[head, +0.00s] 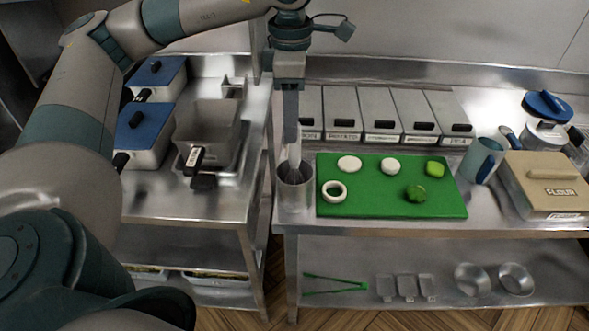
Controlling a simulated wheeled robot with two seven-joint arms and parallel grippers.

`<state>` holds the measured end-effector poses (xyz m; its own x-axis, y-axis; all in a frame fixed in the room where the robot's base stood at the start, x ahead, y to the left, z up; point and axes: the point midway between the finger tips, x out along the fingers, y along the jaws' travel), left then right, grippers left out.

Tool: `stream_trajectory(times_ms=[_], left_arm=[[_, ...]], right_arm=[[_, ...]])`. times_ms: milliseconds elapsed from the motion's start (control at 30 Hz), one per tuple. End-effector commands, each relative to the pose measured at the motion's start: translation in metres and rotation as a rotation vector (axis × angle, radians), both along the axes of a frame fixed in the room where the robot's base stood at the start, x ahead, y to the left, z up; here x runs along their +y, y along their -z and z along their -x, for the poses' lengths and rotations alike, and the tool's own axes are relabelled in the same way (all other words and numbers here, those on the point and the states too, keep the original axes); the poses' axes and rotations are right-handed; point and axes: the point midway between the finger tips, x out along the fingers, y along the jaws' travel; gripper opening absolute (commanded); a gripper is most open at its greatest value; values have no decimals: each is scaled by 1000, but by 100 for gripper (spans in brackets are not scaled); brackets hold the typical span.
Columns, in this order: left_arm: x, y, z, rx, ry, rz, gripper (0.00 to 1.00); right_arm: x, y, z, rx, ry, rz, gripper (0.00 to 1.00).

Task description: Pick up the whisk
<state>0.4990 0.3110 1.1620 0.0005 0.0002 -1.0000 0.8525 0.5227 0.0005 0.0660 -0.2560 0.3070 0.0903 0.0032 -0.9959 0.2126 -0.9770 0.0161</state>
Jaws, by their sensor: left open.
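A metal cup (296,192) stands at the left front corner of the right-hand steel counter. A thin, pale tool that looks like the whisk (293,168) stands in it, mostly hidden by the cup wall and my gripper. My left gripper (291,140) points straight down over the cup, its fingers open around or just in front of the upper part of the tool. I cannot tell whether the fingers touch it. My right gripper is not in view.
A green cutting board (390,205) with onion and pepper pieces lies right of the cup. Several lidded steel bins (375,112) stand behind it. A blue mug (482,160) and flour box (545,185) stand right. Blue-lidded containers (147,130) occupy the left counter.

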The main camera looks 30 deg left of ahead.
Motion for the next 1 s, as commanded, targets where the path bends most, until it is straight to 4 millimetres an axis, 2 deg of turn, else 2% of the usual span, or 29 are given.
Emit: stream_trajectory(times_ms=[167,367,533,1000], left_arm=[[0,7,-2,3,-1,-1,43],[0,28,-8,4,1,-1,43],[0,47,-8,1,1,0,43],[0,51,-8,0,0,0,43]], right_arm=[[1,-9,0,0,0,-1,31],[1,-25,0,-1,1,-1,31],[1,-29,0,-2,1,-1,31],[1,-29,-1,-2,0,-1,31]])
